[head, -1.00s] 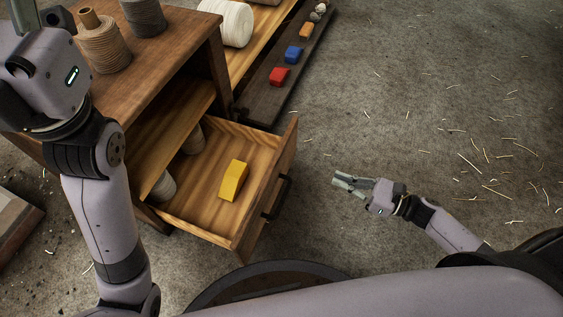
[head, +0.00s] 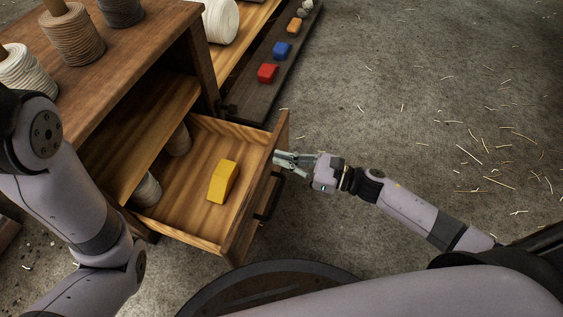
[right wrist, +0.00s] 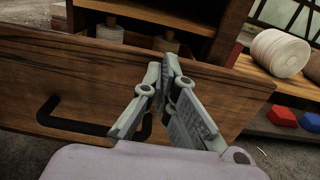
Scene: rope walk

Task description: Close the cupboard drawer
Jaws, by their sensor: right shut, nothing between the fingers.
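The cupboard drawer (head: 198,225) stands pulled out of the wooden cupboard (head: 125,45), with a yellow block (head: 222,181) inside it. Its dark bar handle (head: 270,196) is on the outer face of the front panel. My right gripper (head: 279,158) is shut and empty, with its fingertips at the front panel near the panel's far end, beyond the handle. In the right wrist view the shut fingers (right wrist: 165,68) point at the drawer front (right wrist: 75,72), right of the handle (right wrist: 72,122). I cannot tell whether they touch it. My left gripper is out of view.
Spools (head: 72,34) stand on the cupboard top, and more sit partly hidden behind the drawer. A low shelf with a white roll (head: 222,20) and a dark plank with red (head: 267,73) and blue blocks lie beyond. The floor (head: 400,110) at right is open, with scattered straw.

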